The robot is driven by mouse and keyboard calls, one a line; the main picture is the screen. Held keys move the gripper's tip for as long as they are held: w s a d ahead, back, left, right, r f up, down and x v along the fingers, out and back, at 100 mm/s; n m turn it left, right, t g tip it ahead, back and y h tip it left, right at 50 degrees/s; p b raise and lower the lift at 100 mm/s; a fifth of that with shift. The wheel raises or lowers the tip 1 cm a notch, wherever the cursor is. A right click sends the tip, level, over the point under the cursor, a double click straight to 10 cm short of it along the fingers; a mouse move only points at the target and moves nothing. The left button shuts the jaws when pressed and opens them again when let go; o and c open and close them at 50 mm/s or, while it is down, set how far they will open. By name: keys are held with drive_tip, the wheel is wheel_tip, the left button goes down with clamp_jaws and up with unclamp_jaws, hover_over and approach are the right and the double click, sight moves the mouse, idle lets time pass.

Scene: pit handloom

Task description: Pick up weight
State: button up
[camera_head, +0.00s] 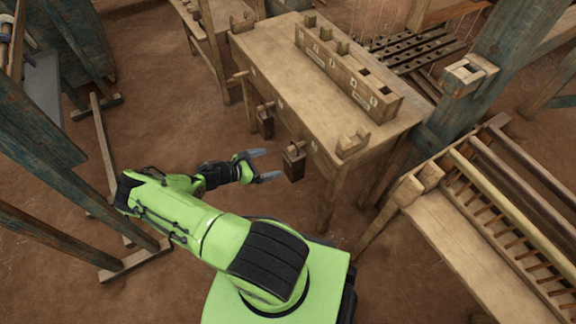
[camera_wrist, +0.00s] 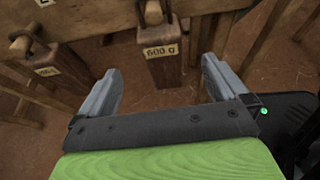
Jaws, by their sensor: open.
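A wooden block weight (camera_head: 294,162) hangs at the front side of the wooden table, and in the wrist view a weight (camera_wrist: 165,68) with a "600 g" label hangs straight ahead. A second block weight (camera_head: 265,123) hangs farther along the same side; it shows at the left of the wrist view (camera_wrist: 52,75), its label hard to read. My gripper (camera_head: 269,165) is open and empty, just left of the nearer weight in the head view. In the wrist view its fingers (camera_wrist: 160,78) stand apart on both sides of the "600 g" weight, which appears beyond them.
A table leg (camera_head: 327,203) stands right of the nearer weight. A slatted loom frame (camera_head: 490,215) is at the right, blue posts (camera_head: 50,150) at the left.

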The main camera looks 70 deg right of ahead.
sight(294, 157)
drive_tip(key=b+x, duration=0.1)
drive_tip(key=x, duration=0.5)
drive_tip(key=b+x, duration=0.2)
drive_tip(key=x, duration=0.4)
drive_tip(key=shift+s+d+f, duration=0.15)
drive_tip(key=shift+f, duration=0.2)
drive_tip(key=shift+c, duration=0.3)
drive_tip(key=shift+r, duration=0.15)
drive_tip(key=c, duration=1.5)
